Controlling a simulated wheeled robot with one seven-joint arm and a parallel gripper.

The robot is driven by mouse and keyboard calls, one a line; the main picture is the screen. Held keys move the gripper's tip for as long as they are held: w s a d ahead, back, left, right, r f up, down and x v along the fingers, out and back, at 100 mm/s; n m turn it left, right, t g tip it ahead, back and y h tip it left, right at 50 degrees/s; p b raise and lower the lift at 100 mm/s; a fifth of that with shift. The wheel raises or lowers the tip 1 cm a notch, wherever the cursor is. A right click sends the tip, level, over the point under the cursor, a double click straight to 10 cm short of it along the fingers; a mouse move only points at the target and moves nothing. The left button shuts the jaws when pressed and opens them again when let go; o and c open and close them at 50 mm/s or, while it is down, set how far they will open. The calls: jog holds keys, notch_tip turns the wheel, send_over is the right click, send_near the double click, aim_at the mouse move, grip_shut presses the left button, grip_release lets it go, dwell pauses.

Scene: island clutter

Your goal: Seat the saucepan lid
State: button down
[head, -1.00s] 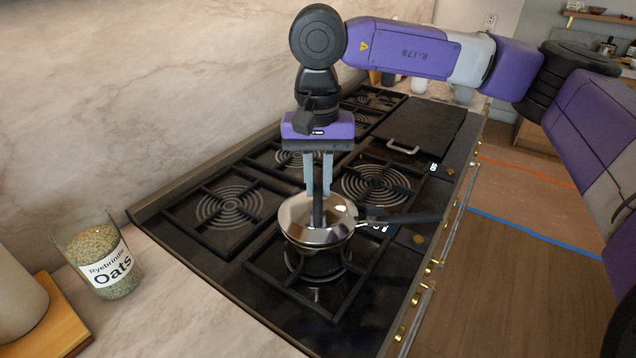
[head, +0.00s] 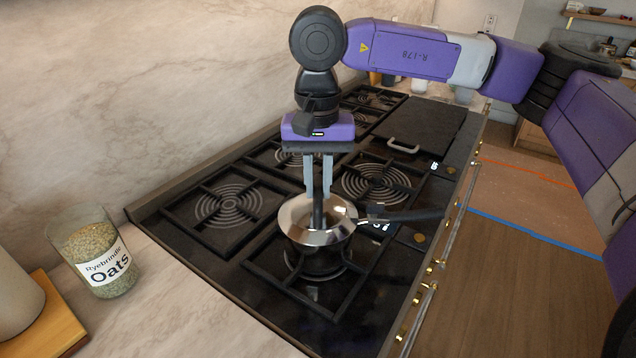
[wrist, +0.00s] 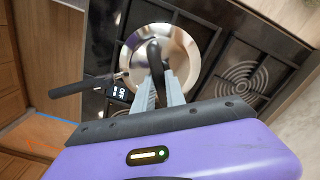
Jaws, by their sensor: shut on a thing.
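The shiny metal saucepan (head: 318,246) stands on the front burner grate, its dark handle (head: 408,215) pointing right. The silver saucepan lid (head: 296,212) lies level at the pan's mouth, its upright black grip in the middle. My gripper (head: 318,192) points straight down and is shut on that grip. In the wrist view the lid (wrist: 186,50) fills the pan's round outline, with my gripper (wrist: 160,72) at its centre and the pan handle (wrist: 80,86) to the left. Whether the lid rests fully on the rim all round cannot be told.
The black hob (head: 220,262) has several grates with ringed burners. A dark griddle plate (head: 425,128) with a metal handle lies farther back. A glass oats jar (head: 97,260) stands on the marble counter at left, beside a wooden board (head: 55,320).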

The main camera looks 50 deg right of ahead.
jog(key=shift+f, duration=0.2)
jog(key=c, duration=1.3)
grip_release()
jog(key=shift+r, duration=0.1)
notch_tip(320, 180, up, 8)
jog(key=shift+f+b, duration=0.15)
jog(key=shift+b, duration=0.35)
